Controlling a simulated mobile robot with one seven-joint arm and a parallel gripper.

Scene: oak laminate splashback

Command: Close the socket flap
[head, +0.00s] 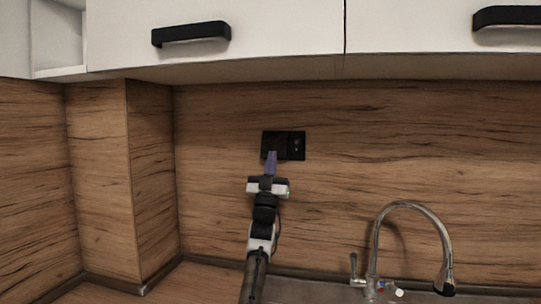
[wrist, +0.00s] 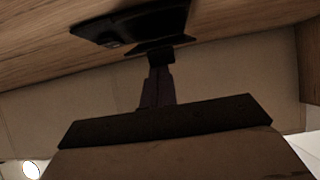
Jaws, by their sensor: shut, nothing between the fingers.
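The black double socket (head: 297,145) is on the wood-look wall below the upper cabinets. Its left half looks plain and dark; its right half shows small round details. In the wrist view, the socket plate (wrist: 135,20) is at the top, and a thin dark piece, likely the flap (wrist: 163,44), juts from it at my fingertips. I cannot tell how far the flap stands open. My gripper (head: 271,156) is shut and empty, with its fingertips at the lower left of the socket. In the wrist view, my fingers (wrist: 160,58) look very close to the flap, perhaps touching; they hide part of it.
White cabinets (head: 270,35) with black handles (head: 191,34) hang above the socket. A wood-clad corner column (head: 125,180) stands to the left. A curved chrome tap (head: 405,205) and a sink (head: 320,291) are at lower right. The wall beside the socket is clear.

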